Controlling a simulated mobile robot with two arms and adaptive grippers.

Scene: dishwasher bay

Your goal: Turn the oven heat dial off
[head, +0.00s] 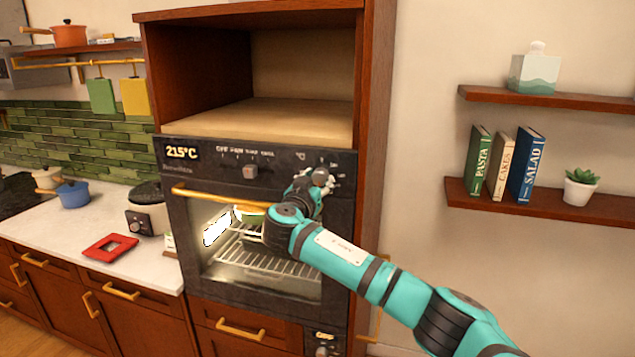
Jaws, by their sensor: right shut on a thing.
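The black oven (174,210) is built into a wooden cabinet, and its display (182,153) reads 215°C. The heat dial (320,174) sits at the right of the control panel, below the °C marks; it is mostly covered by my right gripper (318,180). My right gripper is shut on the dial, its arm reaching in from the lower right across the oven front. A second knob (249,171) is on the panel's left half, under printed mode labels. My left gripper is not in view.
The oven door's brass handle (215,198) runs below the panel, close to my right arm. A lit rack and a dish show through the glass. A counter (60,237) with a blue pot (72,194) is at left. Wall shelves (560,205) with books are at right.

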